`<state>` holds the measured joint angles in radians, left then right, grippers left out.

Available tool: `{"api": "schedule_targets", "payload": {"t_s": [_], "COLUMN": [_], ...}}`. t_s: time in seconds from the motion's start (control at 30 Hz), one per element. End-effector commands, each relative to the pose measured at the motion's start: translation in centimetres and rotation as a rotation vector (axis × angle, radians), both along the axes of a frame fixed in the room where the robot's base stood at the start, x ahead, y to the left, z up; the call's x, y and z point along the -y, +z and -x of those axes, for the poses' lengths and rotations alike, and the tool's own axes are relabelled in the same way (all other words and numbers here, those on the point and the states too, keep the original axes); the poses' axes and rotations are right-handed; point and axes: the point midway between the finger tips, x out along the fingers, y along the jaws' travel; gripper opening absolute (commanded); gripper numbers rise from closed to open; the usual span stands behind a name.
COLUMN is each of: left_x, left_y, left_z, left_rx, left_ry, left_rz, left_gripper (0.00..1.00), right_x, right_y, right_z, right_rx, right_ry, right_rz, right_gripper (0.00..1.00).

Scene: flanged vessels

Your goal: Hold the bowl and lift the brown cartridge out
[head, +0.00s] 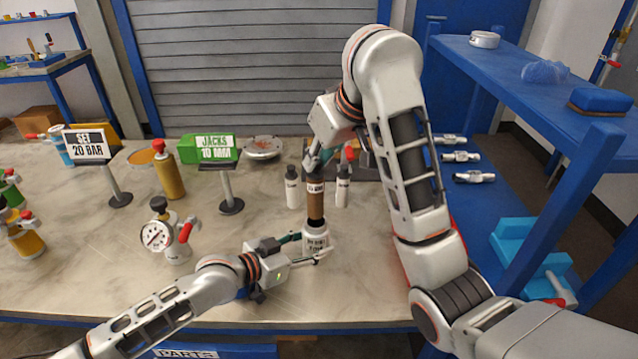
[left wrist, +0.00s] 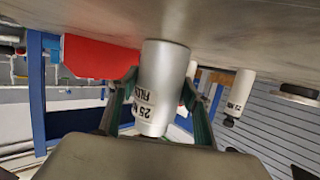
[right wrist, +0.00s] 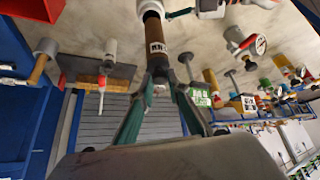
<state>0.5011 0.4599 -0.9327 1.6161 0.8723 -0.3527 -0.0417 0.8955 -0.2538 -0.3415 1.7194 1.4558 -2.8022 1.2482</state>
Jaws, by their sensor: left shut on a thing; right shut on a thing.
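The silver-white bowl (head: 315,238) stands upright on the bench, its label facing the front. My left gripper (head: 312,251) is shut around it from the left. In the left wrist view the bowl (left wrist: 165,80) sits between the two green fingers. The brown cartridge (head: 316,203) is upright directly above the bowl, with a dark lower end at the bowl's mouth. I cannot tell how much of it is inside. My right gripper (head: 318,163) points down and is shut on the cartridge's top. In the right wrist view the cartridge (right wrist: 156,40) runs from the fingertips toward the bowl.
Two small white bottles (head: 292,188) (head: 342,187) stand just behind the bowl on either side. A blue shelf (head: 540,75) rises at the right. The bench front right of the gauge is mostly clear.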

Motion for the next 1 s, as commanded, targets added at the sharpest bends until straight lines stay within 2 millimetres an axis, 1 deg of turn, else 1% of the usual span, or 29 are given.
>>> {"api": "schedule_targets", "payload": {"t_s": [0.03,0.1,0.3,0.73,0.77,0.8,0.83,1.0], "left_x": [0.0,0.0,0.0,0.0,0.0,0.0,0.0,0.0], "left_y": [-0.1,-0.1,-0.1,-0.1,-0.1,-0.1,-0.1,-0.1], "left_z": [0.1,0.1,0.0,0.0,0.0,0.0,0.0,0.0], "left_rx": [-0.001,-0.001,-0.001,-0.001,-0.001,-0.001,-0.001,-0.001], "left_ry": [0.000,0.000,0.000,0.000,0.000,0.000,0.000,0.000], "left_rz": [-0.002,-0.002,-0.002,-0.002,-0.002,-0.002,-0.002,-0.001], "left_gripper": [0.31,0.31,0.31,0.31,0.56,0.66,0.67,0.67], "right_x": [0.0,0.2,0.1,0.0,0.0,0.0,0.0,0.0], "right_y": [1.0,1.8,3.3,3.6,3.6,3.6,3.6,3.6], "right_z": [-0.1,-0.2,-0.2,-0.1,-0.1,0.0,0.0,0.0], "right_rx": [0.004,0.009,0.008,0.003,0.003,0.003,0.003,0.003], "right_ry": [0.001,-0.002,0.000,0.000,0.000,0.000,0.000,0.000], "right_rz": [0.001,0.005,0.002,0.001,0.001,0.001,0.001,0.001], "right_gripper": [0.00,0.00,0.00,0.00,0.00,0.00,0.00,0.00]}}
